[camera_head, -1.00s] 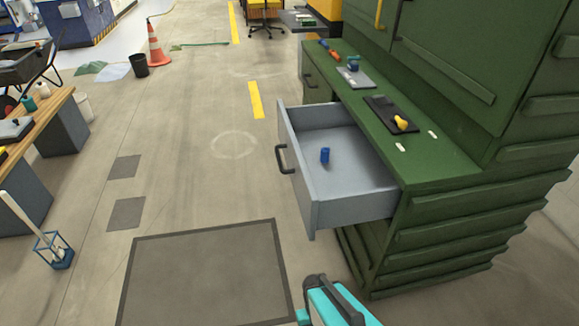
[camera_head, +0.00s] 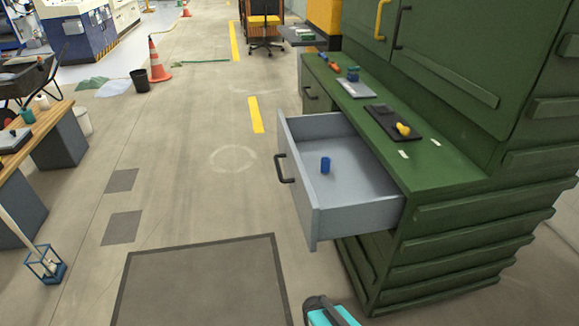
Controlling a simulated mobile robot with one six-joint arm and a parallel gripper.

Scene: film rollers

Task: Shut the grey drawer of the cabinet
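The grey drawer (camera_head: 313,208) stands pulled well out of the green cabinet (camera_head: 437,178), toward the left. A dark bar handle (camera_head: 284,168) is on its front panel. A small blue cylinder (camera_head: 325,165) stands inside on the drawer floor. A teal and dark part of my own arm shows at the bottom edge, below the drawer and apart from it. My gripper's fingers are not visible.
The cabinet top holds a black tray with a yellow object (camera_head: 403,129) and a grey plate (camera_head: 356,89). A wooden bench (camera_head: 40,122) stands at the left. A blue wire holder (camera_head: 46,265) is on the floor there. The floor left of the drawer is clear, with a dark mat (camera_head: 205,285).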

